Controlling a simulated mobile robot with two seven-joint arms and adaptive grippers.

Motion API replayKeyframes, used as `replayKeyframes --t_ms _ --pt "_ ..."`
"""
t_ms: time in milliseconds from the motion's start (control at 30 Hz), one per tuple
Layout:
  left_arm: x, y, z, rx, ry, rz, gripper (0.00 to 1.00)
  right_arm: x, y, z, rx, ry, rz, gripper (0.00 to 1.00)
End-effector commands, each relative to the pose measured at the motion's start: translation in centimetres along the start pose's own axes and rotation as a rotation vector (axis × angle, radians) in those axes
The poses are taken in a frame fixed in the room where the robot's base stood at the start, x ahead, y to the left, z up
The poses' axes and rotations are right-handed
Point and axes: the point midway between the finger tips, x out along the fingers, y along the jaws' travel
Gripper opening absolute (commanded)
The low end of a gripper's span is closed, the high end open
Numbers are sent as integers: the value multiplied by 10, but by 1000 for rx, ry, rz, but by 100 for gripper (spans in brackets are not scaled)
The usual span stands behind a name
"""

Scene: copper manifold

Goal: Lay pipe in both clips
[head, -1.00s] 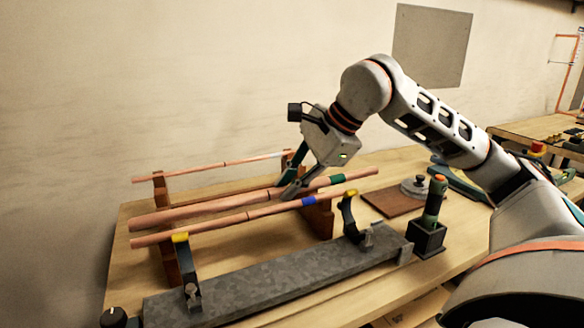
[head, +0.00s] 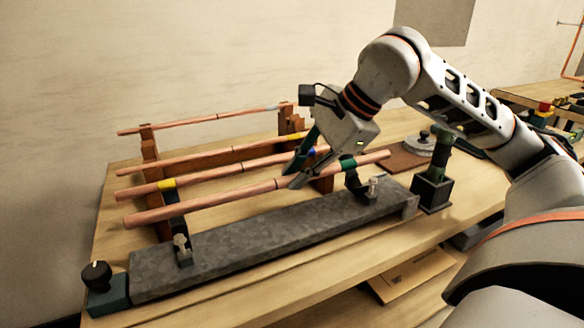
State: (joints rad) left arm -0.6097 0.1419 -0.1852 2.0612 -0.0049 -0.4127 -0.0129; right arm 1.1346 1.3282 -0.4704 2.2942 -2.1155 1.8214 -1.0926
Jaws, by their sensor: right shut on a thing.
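My right gripper (head: 296,180) is shut on a copper pipe with a green band (head: 220,195), gripping it right of its middle. In the picture the pipe crosses in front of the left clip (head: 175,226) and the right clip (head: 354,184), with a slight tilt up to the right. Whether it touches either clip or hangs above it I cannot tell. The right clip's upper part is hidden behind the pipe. Both clips stand on a grey metal bar (head: 270,232). My left gripper is not in view.
Behind lie a blue-banded pipe (head: 225,174), a yellow-banded pipe (head: 200,158) and a pale-banded pipe (head: 200,120) on a brown rack (head: 150,150). A green tool in a black holder (head: 433,190) stands right of the bar. A black knob (head: 97,275) is at left.

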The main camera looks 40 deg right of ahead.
Motion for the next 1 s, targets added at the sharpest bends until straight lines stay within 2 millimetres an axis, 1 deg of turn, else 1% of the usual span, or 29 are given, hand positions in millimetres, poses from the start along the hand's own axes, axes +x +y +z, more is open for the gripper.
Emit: replayKeyframes --t_ms 33,167,400,567,933,967,1000 --pt "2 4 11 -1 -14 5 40 11 4 -5 2 2 6 0" --pt "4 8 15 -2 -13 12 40 22 10 -9 1 3 7 0" --pt "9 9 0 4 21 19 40 36 18 -16 1 4 4 0" --pt "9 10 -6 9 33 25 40 41 21 -17 0 1 1 0" --pt "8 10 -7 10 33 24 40 40 21 -17 -1 0 -4 0" --pt "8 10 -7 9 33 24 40 40 21 -17 -1 0 -4 19" --pt "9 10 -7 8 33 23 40 40 21 -17 -1 0 -4 30"
